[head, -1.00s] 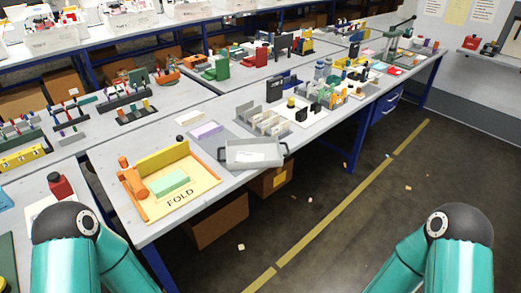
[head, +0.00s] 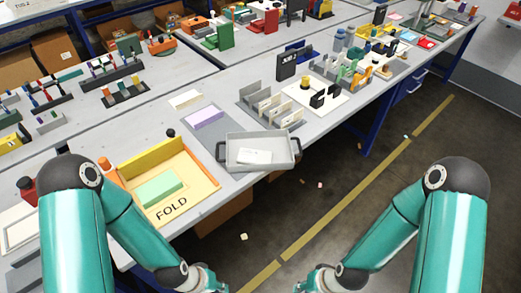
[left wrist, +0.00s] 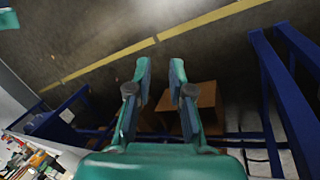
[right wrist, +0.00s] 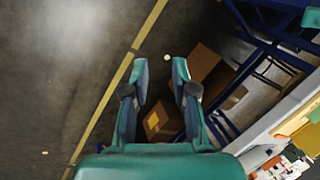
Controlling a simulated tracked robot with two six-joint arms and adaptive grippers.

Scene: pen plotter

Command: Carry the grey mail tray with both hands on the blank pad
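The grey mail tray (head: 282,163) lies on the bench near its front edge, with white paper (head: 254,156) inside and a dark handle at each short end. A flat grey pad (head: 204,137) lies behind and left of it, with a lilac block on it; I cannot tell whether this is the blank pad. My left gripper (left wrist: 157,72) is open and empty, out over the floor in front of the bench. My right gripper (right wrist: 158,72) is also open and empty, to the right of it. Neither touches the tray. The fingertips are cut off in the head view.
The FOLD board (head: 198,182) with a green block (head: 160,188) and a yellow fence is left of the tray. A rack of upright cards (head: 270,110) stands just behind it. Cardboard boxes (right wrist: 205,62) lie below the bench.

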